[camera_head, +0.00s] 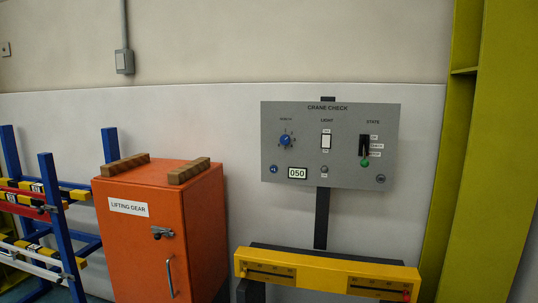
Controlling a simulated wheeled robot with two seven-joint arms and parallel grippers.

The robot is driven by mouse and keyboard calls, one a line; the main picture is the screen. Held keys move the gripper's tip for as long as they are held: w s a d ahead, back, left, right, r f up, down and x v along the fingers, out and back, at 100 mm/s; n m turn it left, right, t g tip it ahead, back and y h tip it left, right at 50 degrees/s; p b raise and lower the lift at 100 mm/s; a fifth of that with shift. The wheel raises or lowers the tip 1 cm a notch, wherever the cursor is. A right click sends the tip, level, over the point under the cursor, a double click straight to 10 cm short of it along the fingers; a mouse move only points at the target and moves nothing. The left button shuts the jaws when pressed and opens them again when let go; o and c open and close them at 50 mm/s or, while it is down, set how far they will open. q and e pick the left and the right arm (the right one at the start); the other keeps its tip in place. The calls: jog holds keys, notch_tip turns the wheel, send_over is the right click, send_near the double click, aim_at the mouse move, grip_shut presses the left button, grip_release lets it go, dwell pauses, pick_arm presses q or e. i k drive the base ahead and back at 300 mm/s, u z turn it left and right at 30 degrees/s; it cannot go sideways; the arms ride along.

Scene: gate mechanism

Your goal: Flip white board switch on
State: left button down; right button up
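A grey panel labelled CRANE CHECK (300,175) is mounted on a dark post in front of the wall, right of centre. A small white switch (326,142) sits on it under the word LIGHT, with tiny labels above and below that I cannot read. A small round grey part (324,169) is below the switch. A blue knob (285,140) is to its left, and a black slot with a green-tipped lever (365,161) under STATE is to its right. A small display (297,173) reads 050. Neither of my grippers shows in this view.
A yellow bar with scales (325,273) stands below the panel. An orange LIFTING GEAR cabinet (140,245) with wooden blocks on top is to the left. A blue rack (50,200) is at far left. A yellow-green column (485,160) stands at right.

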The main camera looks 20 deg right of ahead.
aim_at(325, 139)
jog(key=z, duration=0.75)
jog(key=i, duration=1.25)
jog(key=z, duration=1.3)
